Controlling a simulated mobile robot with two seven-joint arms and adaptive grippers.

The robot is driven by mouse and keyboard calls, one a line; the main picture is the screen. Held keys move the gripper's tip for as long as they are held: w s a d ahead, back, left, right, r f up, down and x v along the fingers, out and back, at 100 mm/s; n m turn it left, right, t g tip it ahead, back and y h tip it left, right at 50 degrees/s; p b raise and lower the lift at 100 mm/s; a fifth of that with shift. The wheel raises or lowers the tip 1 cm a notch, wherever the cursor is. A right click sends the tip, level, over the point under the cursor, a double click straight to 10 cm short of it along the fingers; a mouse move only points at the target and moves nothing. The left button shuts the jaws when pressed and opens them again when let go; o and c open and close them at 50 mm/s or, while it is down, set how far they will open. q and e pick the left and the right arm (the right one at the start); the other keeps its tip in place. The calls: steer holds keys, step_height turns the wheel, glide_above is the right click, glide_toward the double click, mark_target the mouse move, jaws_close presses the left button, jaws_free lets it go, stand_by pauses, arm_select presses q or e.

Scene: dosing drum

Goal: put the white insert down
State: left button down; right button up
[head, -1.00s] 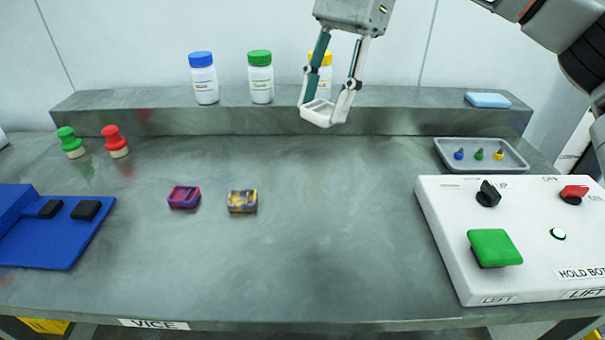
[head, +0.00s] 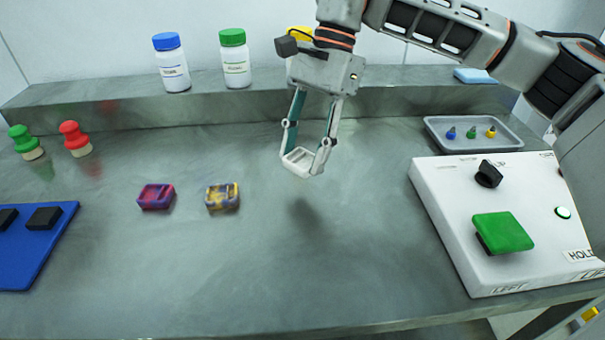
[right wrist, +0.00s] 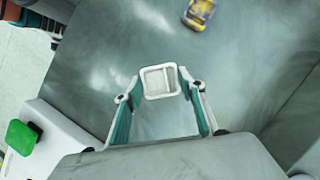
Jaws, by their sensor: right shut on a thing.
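The white insert (head: 297,162) is a small open tray shape with a divider. My right gripper (head: 305,160) is shut on it, with one finger on each side. The insert hangs above the bench, with a soft shadow on the bench below. In the right wrist view the insert (right wrist: 159,82) sits between the fingertips of the right gripper (right wrist: 160,88), its open face towards the camera. My left gripper is not in either view.
A white control box (head: 470,250) and a grey tray (head: 431,128) stand right. The bench (head: 290,260) below the insert is clear.

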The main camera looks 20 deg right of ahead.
mark_target(304, 189)
steer(key=shift+f, duration=0.25)
step_height(304, 189, down, 5)
steer(key=shift+f+b, duration=0.1)
steer(key=shift+b, duration=0.45)
steer(key=shift+f, duration=0.1)
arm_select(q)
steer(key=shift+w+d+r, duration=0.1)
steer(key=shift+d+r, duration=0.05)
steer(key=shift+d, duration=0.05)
arm_select(e)
steer(key=o, duration=1.1)
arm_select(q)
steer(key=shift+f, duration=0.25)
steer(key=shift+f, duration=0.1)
